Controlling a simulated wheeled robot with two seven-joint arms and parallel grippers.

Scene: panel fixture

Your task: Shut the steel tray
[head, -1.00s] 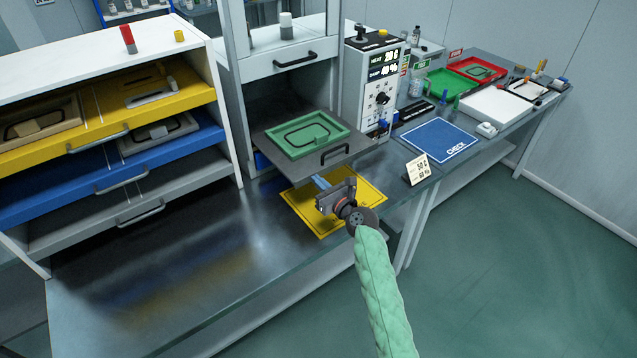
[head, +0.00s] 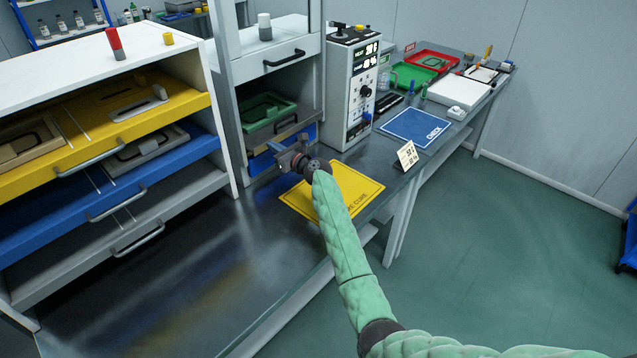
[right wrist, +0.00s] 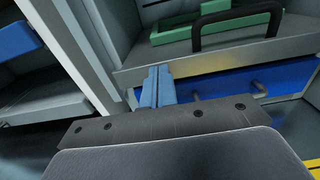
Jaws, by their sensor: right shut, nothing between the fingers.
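The steel tray (head: 297,127) is inside the tall grey cabinet, its front edge close to the front opening; I cannot tell whether it is flush. Its dark handle also shows in the right wrist view, above the tray's front lip (right wrist: 215,62). A green frame (head: 266,110) lies on the tray. In the right wrist view the fingertips (right wrist: 155,72) overlap the lip; contact is unclear. My left gripper is not in view.
A blue panel (right wrist: 225,88) is under the tray. A yellow mat (head: 355,190) lies below my right arm. The controller box (head: 350,90) stands right of the cabinet, with a small sign (head: 407,155) nearby. Drawers (head: 130,225) stand at left. The front bench top is clear.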

